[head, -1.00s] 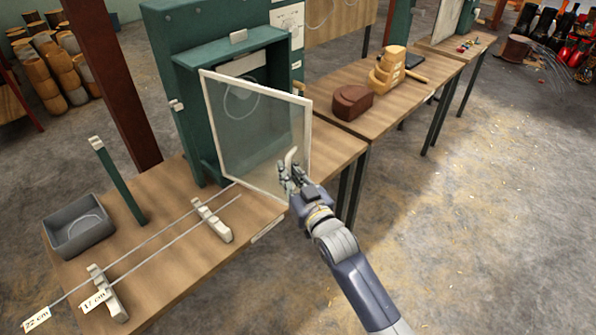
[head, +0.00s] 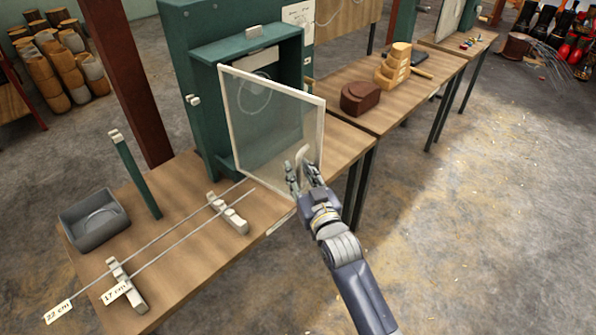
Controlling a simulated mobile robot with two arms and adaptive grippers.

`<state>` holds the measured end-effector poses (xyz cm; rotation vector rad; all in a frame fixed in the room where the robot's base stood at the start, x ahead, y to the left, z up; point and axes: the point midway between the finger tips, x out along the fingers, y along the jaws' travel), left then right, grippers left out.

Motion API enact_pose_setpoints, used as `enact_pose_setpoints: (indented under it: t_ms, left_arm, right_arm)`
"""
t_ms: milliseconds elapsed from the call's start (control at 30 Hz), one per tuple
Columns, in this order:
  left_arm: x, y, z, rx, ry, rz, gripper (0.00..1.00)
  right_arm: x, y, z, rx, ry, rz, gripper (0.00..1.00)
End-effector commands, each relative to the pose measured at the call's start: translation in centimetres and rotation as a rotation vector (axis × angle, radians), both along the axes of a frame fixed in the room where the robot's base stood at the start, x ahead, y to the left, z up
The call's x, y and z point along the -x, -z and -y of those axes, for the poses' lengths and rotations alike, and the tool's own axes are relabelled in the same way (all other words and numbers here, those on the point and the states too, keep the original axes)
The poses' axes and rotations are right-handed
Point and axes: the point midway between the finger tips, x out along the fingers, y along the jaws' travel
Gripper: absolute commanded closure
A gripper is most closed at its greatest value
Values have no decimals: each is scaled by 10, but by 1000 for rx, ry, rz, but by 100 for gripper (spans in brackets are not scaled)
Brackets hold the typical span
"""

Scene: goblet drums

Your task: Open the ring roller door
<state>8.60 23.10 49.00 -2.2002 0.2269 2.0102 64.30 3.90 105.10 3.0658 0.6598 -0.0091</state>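The ring roller door (head: 268,128) is a clear panel in a pale frame. It stands swung out from the green machine cabinet (head: 205,120), leaving the cabinet front uncovered at an angle. A pale curved handle (head: 302,154) is on the door's lower right part. My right gripper (head: 302,174) is at this handle, with its fingers on either side of the handle's lower end. I cannot tell whether they press on it. My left gripper is not in view.
A wooden bench carries a grey bin (head: 95,218), a green post (head: 135,173) and two rods on pale supports (head: 228,213), labelled 22 cm and 17 cm. The floor (head: 470,200) on the right is clear.

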Motion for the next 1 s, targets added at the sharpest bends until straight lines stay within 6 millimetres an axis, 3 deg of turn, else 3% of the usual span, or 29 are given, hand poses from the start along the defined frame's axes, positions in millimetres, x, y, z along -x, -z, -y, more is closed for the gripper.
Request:
enact_pose_setpoints:
  t_ms: [300, 467, 1000]
  left_arm:
    - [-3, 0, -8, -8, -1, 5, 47]
    - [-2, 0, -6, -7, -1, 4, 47]
    - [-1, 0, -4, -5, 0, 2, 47]
  right_arm:
    - [1, -3, -1, -7, -3, 2, 69]
    - [10, -2, 3, -8, -2, 2, 69]
    - [96, -2, 44, -5, -1, 1, 69]
